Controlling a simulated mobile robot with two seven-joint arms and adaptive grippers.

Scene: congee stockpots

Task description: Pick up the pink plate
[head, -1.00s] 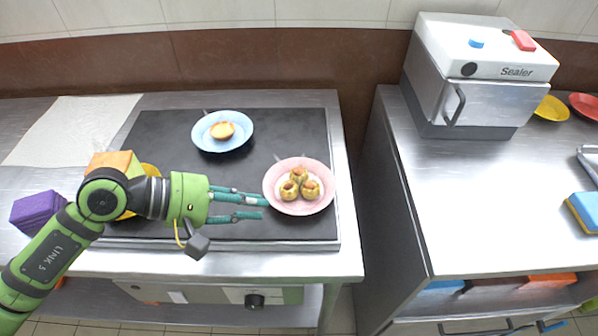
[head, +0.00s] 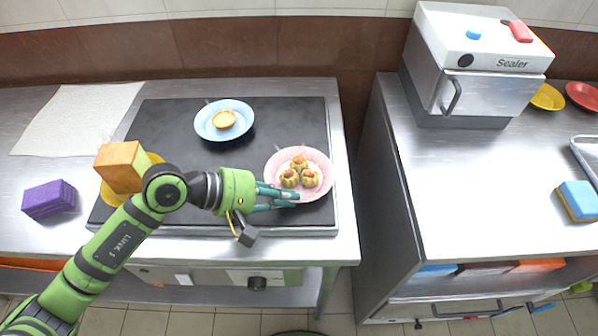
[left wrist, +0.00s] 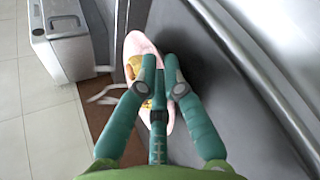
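The pink plate (head: 318,160) lies at the right end of the dark griddle with several small yellow-brown pastries on it. It also shows in the left wrist view (left wrist: 133,42), partly hidden behind the fingers. My left gripper (head: 297,198) is at the plate's near left rim, its teal fingers drawn together and their tips close to each other. It looks shut on the rim, though the fingers hide the contact. The plate still rests on the griddle. The fingers also fill the middle of the left wrist view (left wrist: 160,75). My right gripper is not in view.
A blue plate (head: 203,124) with one tart stands behind on the griddle (head: 165,125). An orange block (head: 120,166), a yellow plate (head: 110,195) and a purple sponge (head: 49,199) are at left. A gap separates this table from the right counter (head: 480,190) with the sealer (head: 475,70).

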